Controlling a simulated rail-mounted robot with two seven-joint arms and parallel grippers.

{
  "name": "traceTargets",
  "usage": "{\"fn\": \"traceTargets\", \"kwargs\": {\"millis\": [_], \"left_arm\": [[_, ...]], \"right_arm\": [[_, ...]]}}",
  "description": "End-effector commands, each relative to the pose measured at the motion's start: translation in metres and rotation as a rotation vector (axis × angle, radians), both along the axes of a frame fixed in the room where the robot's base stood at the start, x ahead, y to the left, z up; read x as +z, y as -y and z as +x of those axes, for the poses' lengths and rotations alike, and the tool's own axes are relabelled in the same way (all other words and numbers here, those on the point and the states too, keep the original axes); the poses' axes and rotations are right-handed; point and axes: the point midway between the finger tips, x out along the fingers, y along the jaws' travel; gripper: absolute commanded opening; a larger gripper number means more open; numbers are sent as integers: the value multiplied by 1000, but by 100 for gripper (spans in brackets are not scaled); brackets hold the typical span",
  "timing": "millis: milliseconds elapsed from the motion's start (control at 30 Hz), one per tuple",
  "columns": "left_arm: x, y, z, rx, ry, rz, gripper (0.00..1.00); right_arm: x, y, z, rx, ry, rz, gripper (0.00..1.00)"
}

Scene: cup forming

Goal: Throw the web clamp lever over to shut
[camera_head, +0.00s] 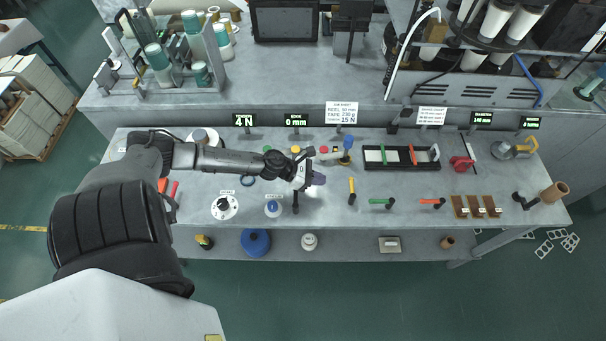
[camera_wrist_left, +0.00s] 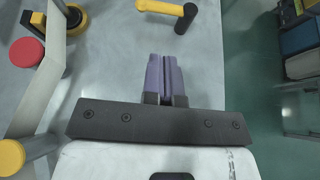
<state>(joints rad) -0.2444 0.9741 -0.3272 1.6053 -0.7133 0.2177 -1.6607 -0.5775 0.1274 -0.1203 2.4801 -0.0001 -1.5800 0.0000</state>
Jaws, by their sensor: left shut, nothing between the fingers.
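My left gripper (camera_head: 318,179) reaches over the bench from the left, its purple fingers shut and empty. In the left wrist view the fingers (camera_wrist_left: 164,75) lie side by side above bare grey bench top. A yellow-handled lever (camera_head: 352,190) on a black base stands a little right of the gripper, apart from it. It also shows at the top of the left wrist view, as a yellow handle (camera_wrist_left: 160,7). A green-handled lever (camera_head: 380,202) and an orange-handled lever (camera_head: 431,202) sit further right. No readable label shows which lever is the web clamp. My right gripper is out of view.
Behind the gripper are a red knob (camera_head: 323,150) and a blue-topped part (camera_head: 347,143). A black framed tray (camera_head: 402,169) stands behind the levers. Bench top between gripper and yellow lever is clear.

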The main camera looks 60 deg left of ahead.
Motion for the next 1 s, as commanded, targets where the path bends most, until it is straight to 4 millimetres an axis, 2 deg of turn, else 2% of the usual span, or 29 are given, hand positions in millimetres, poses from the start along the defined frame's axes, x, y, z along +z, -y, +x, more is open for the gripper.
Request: {"fn": "traceTargets", "kwargs": {"millis": [100, 400, 1000], "left_arm": [[7, -6, -15, 0, -2, 0, 0], [20, -17, -36, 0, -2, -1, 0], [26, -21, -43, 14, -12, -25, 0]], "right_arm": [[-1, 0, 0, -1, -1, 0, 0], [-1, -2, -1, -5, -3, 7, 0], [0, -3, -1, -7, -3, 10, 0]]}}
